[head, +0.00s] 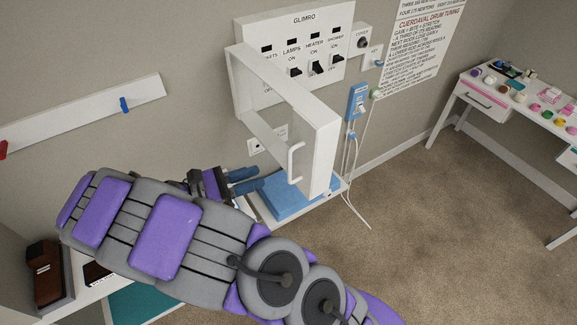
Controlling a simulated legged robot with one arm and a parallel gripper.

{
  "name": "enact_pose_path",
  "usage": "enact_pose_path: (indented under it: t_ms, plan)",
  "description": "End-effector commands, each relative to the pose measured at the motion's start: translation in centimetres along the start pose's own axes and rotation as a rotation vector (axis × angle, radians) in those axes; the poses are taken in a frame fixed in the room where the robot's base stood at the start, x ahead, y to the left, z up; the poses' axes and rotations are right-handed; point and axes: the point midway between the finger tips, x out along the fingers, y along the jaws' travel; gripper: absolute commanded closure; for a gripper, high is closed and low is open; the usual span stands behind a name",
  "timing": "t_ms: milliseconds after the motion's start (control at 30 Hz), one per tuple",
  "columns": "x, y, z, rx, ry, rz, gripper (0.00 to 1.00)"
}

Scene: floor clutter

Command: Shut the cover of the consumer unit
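The consumer unit (300,27) is a white panel on the wall, marked GLIMRO, with a row of black switches. Its cover (322,150) is a white box-like frame that stands open, swung out from the unit's left side towards me. A white handle (293,161) is on the cover's outer face, near its free edge. My gripper (259,179) has dark blue fingers with a gap between them and looks empty. In the picture it is left of the handle and a little below it. I cannot tell its depth from the cover, and no contact shows.
A low white stand with a blue top (290,196) is below the cover. A blue switch box (357,102) with hanging cables is on the wall to the right. A white table (490,103) with small items stands further right. The carpet between is clear.

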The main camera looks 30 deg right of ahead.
Motion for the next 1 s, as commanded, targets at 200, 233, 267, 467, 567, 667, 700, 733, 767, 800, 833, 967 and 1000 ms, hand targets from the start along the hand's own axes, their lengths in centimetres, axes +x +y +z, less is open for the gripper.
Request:
enact_pose_path:
  t_ms: [200,233,267,467,567,667,700,733,767,800,833,967,1000]
  plan:
    - [4.5,-0.1,-0.1,-0.003,-0.001,-0.005,0.71]
    - [5.1,-0.1,-0.1,-0.002,0.0,-0.004,0.71]
    - [5.7,0.0,-0.1,-0.001,0.002,-0.003,0.71]
    - [8.7,-0.1,-0.1,-0.001,0.001,-0.003,0.71]
    - [9.5,0.0,-0.1,0.0,0.002,-0.001,0.71]
    - [9.9,0.0,-0.1,-0.001,0.003,0.001,0.71]
    - [10.0,0.0,-0.1,-0.001,0.003,0.001,0.71]
    - [10.0,0.0,-0.1,-0.001,0.002,0.001,0.71]
    - [10.0,0.0,-0.1,-0.001,0.002,0.001,0.71]
    - [10.1,0.0,-0.1,-0.001,0.002,0.001,0.71]
    - [10.1,0.0,-0.1,-0.001,0.002,0.001,0.71]
    - [10.1,0.0,-0.1,-0.001,0.002,0.001,0.71]
    - [10.1,0.0,-0.1,-0.001,0.002,0.001,0.74]
